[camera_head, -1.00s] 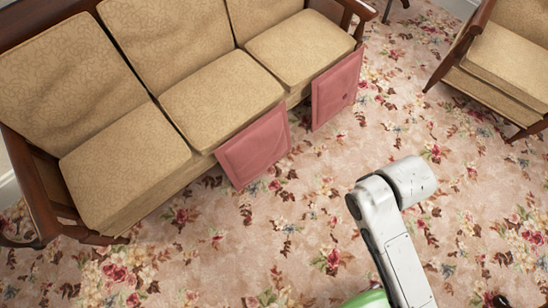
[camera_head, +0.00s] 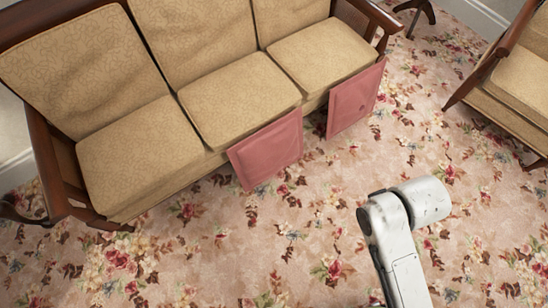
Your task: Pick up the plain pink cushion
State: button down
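Two pink square cushions stand on edge against the front of the sofa. The left pink cushion (camera_head: 267,150) looks plain, with a seam border and no mark that I can make out. The right pink cushion (camera_head: 355,98) has a small dark spot on its face. Both lean close to upright, with their lower edges at the carpet. A white link of my arm shows at the lower right, apart from both cushions. My gripper is not in view.
A tan three-seat sofa (camera_head: 240,94) with a dark wooden frame fills the upper left. A matching armchair (camera_head: 520,85) stands at the upper right. The floral carpet (camera_head: 290,225) in front of the sofa is clear.

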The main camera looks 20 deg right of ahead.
aim_at(269, 150)
jog(key=i+l+u, duration=1.05)
jog(key=i+l, duration=0.2)
jog(key=l, duration=0.1)
